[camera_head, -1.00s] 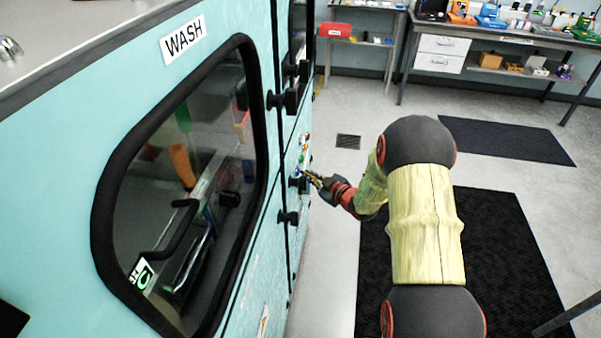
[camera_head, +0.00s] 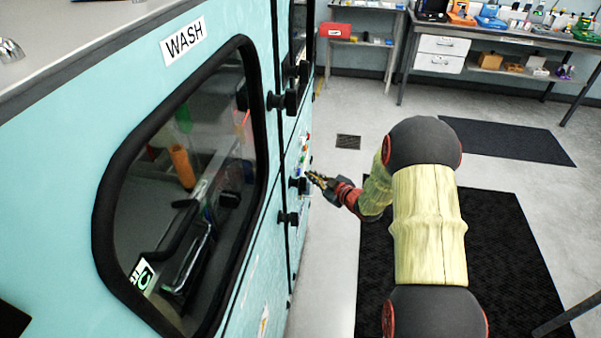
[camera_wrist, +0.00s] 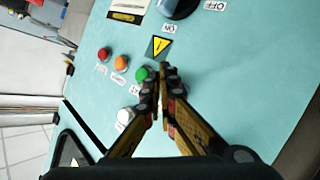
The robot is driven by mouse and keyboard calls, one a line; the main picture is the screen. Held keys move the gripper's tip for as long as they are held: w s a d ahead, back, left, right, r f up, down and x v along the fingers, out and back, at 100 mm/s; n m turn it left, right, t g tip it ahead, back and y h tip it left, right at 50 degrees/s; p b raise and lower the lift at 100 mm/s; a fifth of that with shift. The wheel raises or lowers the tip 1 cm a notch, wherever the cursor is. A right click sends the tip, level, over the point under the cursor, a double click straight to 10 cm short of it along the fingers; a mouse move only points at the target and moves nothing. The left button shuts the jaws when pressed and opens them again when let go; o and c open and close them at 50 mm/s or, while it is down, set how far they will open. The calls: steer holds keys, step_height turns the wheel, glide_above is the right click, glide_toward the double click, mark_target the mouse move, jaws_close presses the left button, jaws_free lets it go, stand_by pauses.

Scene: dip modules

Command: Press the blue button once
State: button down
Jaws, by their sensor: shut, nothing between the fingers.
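The button panel (camera_head: 303,155) is on the side of the teal machine. In the wrist view it shows a red button (camera_wrist: 104,53), an orange button (camera_wrist: 121,62), a green button (camera_wrist: 142,74) and a white button (camera_wrist: 125,114). I cannot make out the blue button; my fingers cover the area between the green and white ones. My gripper (camera_wrist: 158,88) is shut and empty, its tips over the panel just beside the green button. In the head view my gripper (camera_head: 313,176) is close to the panel; contact cannot be told.
A yellow warning sign (camera_wrist: 159,46) and a dark rotary knob (camera_wrist: 178,6) are near the buttons. Black knobs (camera_head: 290,100) stick out of the machine near the panel. The WASH window (camera_head: 180,190) is on the left. Open floor (camera_head: 330,220) lies right of the machine.

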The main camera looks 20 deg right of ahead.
steer(key=shift+s+d, duration=0.1)
steer(key=shift+s+d+p, duration=0.2)
steer(key=shift+s+d, duration=0.5)
steer(key=shift+d, duration=0.3)
steer(key=shift+s+d+p, duration=0.15)
steer(key=shift+s+d, duration=0.5)
steer(key=shift+d, duration=0.3)
